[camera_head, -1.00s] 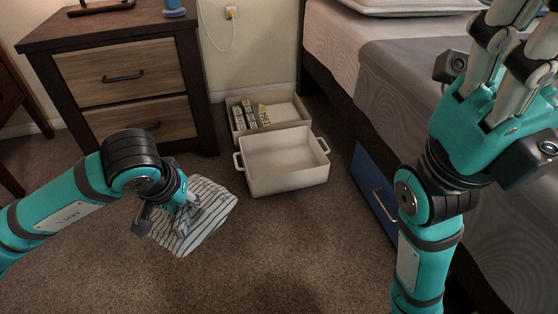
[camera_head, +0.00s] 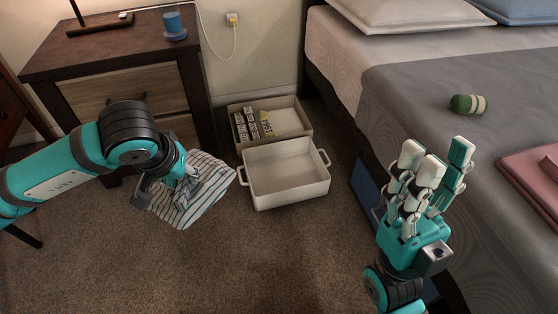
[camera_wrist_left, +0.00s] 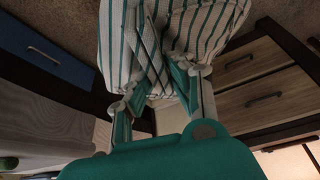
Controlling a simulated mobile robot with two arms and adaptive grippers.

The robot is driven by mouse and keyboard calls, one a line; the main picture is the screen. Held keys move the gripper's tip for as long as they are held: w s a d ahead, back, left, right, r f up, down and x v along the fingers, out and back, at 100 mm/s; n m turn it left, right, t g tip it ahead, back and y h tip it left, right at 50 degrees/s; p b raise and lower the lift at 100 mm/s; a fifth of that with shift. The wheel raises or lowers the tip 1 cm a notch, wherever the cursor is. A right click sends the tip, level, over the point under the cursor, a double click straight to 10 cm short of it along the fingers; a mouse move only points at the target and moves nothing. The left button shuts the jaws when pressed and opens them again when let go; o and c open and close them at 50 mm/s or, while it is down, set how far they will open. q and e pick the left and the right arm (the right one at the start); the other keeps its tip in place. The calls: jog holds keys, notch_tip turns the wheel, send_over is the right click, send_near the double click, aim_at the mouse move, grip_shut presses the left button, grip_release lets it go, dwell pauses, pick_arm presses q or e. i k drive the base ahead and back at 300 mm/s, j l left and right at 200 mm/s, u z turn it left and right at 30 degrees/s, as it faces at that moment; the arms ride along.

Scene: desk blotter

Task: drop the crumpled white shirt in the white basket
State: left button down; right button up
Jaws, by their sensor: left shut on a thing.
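The crumpled white shirt with dark stripes (camera_head: 205,197) hangs from my left gripper (camera_head: 180,180) in the head view, left of the white basket. In the left wrist view, the shirt (camera_wrist_left: 190,28) is pinched between the fingers of my left gripper (camera_wrist_left: 158,88). The white basket (camera_head: 290,192) stands on the carpet near the middle of the head view, with a handle at each side. Its inside looks empty. My right gripper (camera_head: 432,185) is raised at the right, beside the bed, fingers spread and empty. The shirt's lower part hangs in view, apart from the basket's opening.
Behind the basket, another pale box (camera_head: 297,118) holds several small items. A dark wooden nightstand (camera_head: 105,60) with a blue cup (camera_head: 174,26) stands at the left. A bed (camera_head: 420,95) fills the right, with a green roll (camera_head: 467,104) on it. Carpet in front is clear.

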aim_at(280, 178)
jog(key=i+j+z, duration=0.1)
jog(key=i+z, duration=0.2)
jog(key=z, duration=0.15)
jog(key=i+j+z, duration=0.2)
jog(key=z, duration=0.5)
jog(key=i, duration=0.05)
